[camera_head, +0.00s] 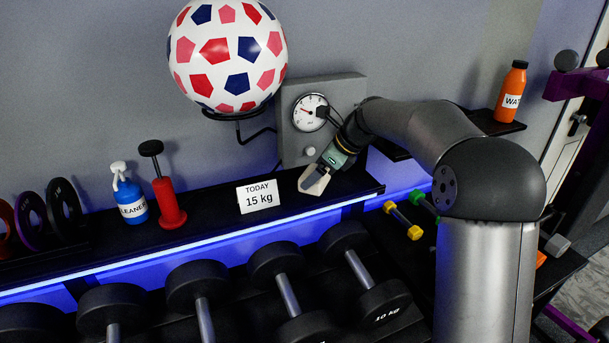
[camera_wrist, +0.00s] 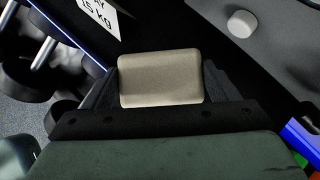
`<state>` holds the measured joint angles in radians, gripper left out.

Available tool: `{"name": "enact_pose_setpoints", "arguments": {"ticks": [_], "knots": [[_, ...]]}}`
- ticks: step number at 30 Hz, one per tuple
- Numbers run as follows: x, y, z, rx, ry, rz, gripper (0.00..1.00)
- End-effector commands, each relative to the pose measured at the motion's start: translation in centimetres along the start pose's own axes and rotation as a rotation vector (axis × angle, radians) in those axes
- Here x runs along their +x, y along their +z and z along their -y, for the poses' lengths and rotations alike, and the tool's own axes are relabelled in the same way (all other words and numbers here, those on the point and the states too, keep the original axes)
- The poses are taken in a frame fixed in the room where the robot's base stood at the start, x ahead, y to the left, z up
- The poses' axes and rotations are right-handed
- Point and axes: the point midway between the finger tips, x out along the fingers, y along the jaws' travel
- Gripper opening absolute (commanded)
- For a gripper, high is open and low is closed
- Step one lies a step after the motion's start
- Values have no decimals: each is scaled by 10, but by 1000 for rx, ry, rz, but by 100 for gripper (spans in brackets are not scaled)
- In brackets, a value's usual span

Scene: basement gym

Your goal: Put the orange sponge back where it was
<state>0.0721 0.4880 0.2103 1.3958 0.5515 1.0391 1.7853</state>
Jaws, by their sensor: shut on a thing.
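My gripper (camera_head: 309,178) is shut on a beige, rounded block (camera_wrist: 160,80), which looks like a sponge but is not orange. In the wrist view the block sits between the two dark fingers. In the head view the gripper tilts down over the right part of the black shelf (camera_head: 225,208), just right of the card. I cannot tell whether the block touches the shelf. A small orange thing (camera_head: 541,258) shows at the right edge of my arm, mostly hidden; I cannot tell whether it is the orange sponge.
The "TODAY 15 kg" card (camera_head: 258,196), red pump (camera_head: 168,202) and blue cleaner bottle (camera_head: 131,205) stand on the shelf. A gauge panel (camera_head: 296,140) is behind the gripper. Dumbbells (camera_head: 285,290) lie below. An orange bottle (camera_head: 511,92) stands at upper right.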

Motion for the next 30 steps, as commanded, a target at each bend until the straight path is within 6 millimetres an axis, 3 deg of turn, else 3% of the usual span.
{"name": "enact_pose_setpoints", "arguments": {"ticks": [3, 8, 18, 28, 29, 30], "knots": [[12, 20, 0, -2, 1, -1, 44], [21, 28, 0, 1, -1, 0, 44], [49, 7, 0, 3, 0, -1, 44], [52, 5, 0, 2, -2, 0, 44], [51, 5, 1, 1, -2, 0, 86], [51, 5, 1, 1, -2, 0, 97]]}}
